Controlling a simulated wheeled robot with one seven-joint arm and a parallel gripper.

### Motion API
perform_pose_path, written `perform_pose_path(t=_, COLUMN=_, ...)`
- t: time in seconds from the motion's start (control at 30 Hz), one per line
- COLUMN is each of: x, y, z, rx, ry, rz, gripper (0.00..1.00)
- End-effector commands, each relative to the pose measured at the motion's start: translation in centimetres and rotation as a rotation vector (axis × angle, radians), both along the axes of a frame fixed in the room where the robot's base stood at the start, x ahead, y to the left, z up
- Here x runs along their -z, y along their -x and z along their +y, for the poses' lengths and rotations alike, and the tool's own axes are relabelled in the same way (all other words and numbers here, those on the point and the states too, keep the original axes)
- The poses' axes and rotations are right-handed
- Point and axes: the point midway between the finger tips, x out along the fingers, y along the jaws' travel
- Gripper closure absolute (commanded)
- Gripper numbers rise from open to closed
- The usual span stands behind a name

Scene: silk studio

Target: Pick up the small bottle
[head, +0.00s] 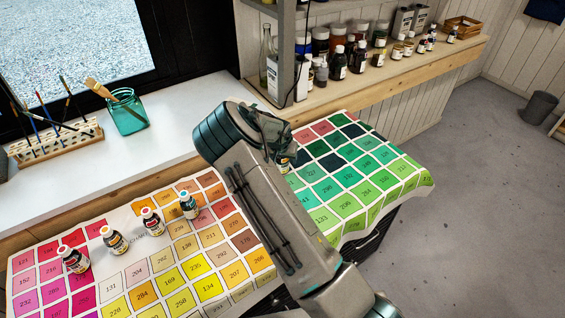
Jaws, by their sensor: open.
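Several small bottles stand upright on the colour chart cloth. The dark end of my arm, where my gripper (279,144) is, lies close above that bottle. The fingertips are mostly hidden. I cannot tell whether they touch the bottle.
The colour chart cloth (345,190) covers the counter on both sides of my arm. A teal jar with brushes (126,112) and a wooden brush rack (57,142) stand on the white sill. A shelf (400,64) at the back holds many bottles.

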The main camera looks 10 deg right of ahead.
Motion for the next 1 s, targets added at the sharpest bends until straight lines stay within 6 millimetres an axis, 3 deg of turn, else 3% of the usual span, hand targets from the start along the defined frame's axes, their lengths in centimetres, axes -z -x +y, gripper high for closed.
perform_pose_path(t=0.27, x=0.2, y=-0.1, z=0.0, rx=0.0, ry=-0.001, rz=0.0, gripper=0.29)
perform_pose_path(t=0.47, x=0.2, y=-0.1, z=0.0, rx=0.0, ry=-0.001, rz=0.0, gripper=0.8)
perform_pose_path(t=0.8, x=0.0, y=-0.1, z=0.0, rx=0.0, ry=0.0, rz=-0.001, gripper=0.8)
perform_pose_path(t=1.0, x=-1.2, y=-0.2, z=0.0, rx=-0.002, ry=0.0, rz=-0.003, gripper=0.8)
